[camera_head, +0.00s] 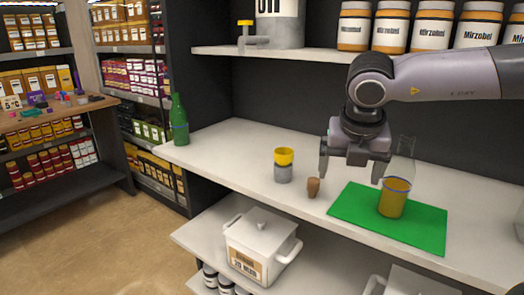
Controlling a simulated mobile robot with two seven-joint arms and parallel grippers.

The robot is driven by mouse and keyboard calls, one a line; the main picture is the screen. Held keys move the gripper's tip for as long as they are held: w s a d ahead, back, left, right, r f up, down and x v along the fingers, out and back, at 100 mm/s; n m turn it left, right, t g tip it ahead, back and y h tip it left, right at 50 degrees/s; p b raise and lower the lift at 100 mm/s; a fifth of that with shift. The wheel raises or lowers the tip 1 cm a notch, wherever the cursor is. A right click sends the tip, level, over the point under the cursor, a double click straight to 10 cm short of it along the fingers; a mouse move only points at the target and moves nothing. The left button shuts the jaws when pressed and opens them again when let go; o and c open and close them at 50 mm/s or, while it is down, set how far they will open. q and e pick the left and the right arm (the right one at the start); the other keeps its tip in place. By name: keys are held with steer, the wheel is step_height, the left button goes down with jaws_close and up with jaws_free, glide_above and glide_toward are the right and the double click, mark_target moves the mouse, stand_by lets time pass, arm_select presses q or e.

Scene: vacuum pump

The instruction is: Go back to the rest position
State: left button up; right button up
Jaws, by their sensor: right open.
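My right gripper (350,178) reaches in from the right over the white counter (232,148). Its two fingers point down, spread apart, with nothing between them. A brown cork-like stopper (313,187) stands on the counter just left of and below the left finger. A clear glass vessel with amber contents (393,203) stands on a green mat (353,205), close to the right finger. I cannot tell if they touch. A yellow and grey cylinder (283,165) stands on the counter left of the stopper. My left gripper is not in view.
A green bottle (179,120) stands at the counter's left end. An upper shelf (225,51) holds a grey-white canister (279,24) and several labelled jars (389,27), close to my right arm. A lidded white pot (262,238) sits on the lower shelf. Floor is clear at left.

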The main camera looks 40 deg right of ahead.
steer(key=w+a+f+m+t+y, duration=0.3)
steer(key=a+f+t+y, duration=0.1)
steer(key=a+f+y, duration=0.5)
steer(key=w+a+f+m+t+y, duration=0.25)
steer(key=a+f+y, duration=0.35)
steer(key=a+y, duration=0.3)
steer(key=s+a+f+m+t+h, duration=0.1)
steer(key=s+f+m+t+h, duration=0.1)
steer(key=f+m+h, duration=0.3)
steer(key=s+f+m+t+h, duration=0.2)
steer(key=f+m+h, duration=0.4)
steer(key=f+m, duration=0.4)
step_height(320, 180, down, 4)
steer(key=shift+s+a+f+h, duration=0.1)
steer(key=shift+s+a+h, duration=0.25)
steer(key=shift+s, duration=0.2)
steer(key=s+a+f+m+g, duration=0.1)
steer(key=s+f, duration=0.1)
steer(key=s+a+f+g, duration=0.1)
steer(key=s+a+f, duration=0.1)
steer(key=s+a+f+m+g, duration=0.1)
steer(key=f, duration=0.1)
steer(key=shift+s+a+f+m+h, duration=0.1)
steer(key=shift+s+a+m+h, duration=0.15)
steer(key=shift+s+a+m, duration=0.15)
steer(key=shift+c, duration=0.2)
